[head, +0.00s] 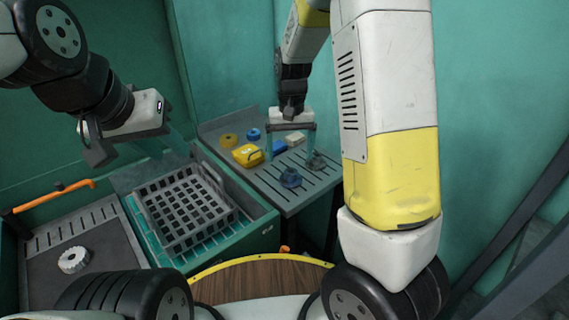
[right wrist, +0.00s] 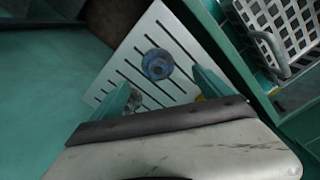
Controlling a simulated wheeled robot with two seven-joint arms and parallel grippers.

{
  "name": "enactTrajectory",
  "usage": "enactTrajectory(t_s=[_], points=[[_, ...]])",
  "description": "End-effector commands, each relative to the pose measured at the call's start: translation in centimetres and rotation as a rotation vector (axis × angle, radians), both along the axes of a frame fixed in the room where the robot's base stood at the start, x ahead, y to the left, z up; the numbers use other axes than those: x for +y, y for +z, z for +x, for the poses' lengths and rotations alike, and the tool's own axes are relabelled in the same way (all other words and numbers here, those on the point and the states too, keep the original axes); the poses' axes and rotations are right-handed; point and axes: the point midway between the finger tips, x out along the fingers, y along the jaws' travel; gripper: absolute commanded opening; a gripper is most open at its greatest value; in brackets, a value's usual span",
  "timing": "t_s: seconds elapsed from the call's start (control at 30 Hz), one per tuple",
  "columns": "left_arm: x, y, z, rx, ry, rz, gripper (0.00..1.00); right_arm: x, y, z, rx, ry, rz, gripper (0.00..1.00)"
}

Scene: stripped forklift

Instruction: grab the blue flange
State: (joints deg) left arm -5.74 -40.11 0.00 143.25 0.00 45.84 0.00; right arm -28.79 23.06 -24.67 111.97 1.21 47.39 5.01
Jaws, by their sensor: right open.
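A dark blue flange (head: 291,178) lies on the slotted grey table (head: 318,184) in the head view. It also shows in the right wrist view (right wrist: 157,65), with its round hub facing up. My right gripper (head: 290,150) is open above the table, with its teal fingers apart. In the right wrist view the flange appears beyond the gap between the fingertips (right wrist: 165,82), and nothing is held. My left gripper (head: 165,146) is at the left, over the area behind the grey crate; its fingers blend into the teal background.
A grey part (head: 316,162) lies close to the flange. A grey basket (head: 188,207) stands left of the table.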

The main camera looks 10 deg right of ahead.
Motion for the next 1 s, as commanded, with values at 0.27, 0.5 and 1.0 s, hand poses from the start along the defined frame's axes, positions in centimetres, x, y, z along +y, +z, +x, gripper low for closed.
enactTrajectory(t_s=[0.27, 0.5, 1.0], points=[[0.0, 0.0, 0.0, 0.000, 0.000, 0.000, 0.36, 0.0, -2.9, 0.3, 0.009, -0.001, -0.013, 0.90], [0.0, 0.0, 0.0, 0.000, 0.000, 0.000, 0.36, -0.4, -6.1, 0.3, 0.011, 0.000, -0.013, 0.90], [0.0, 0.0, 0.0, 0.000, 0.000, 0.000, 0.36, -0.4, -8.3, 0.3, 0.007, 0.001, -0.011, 0.80]])
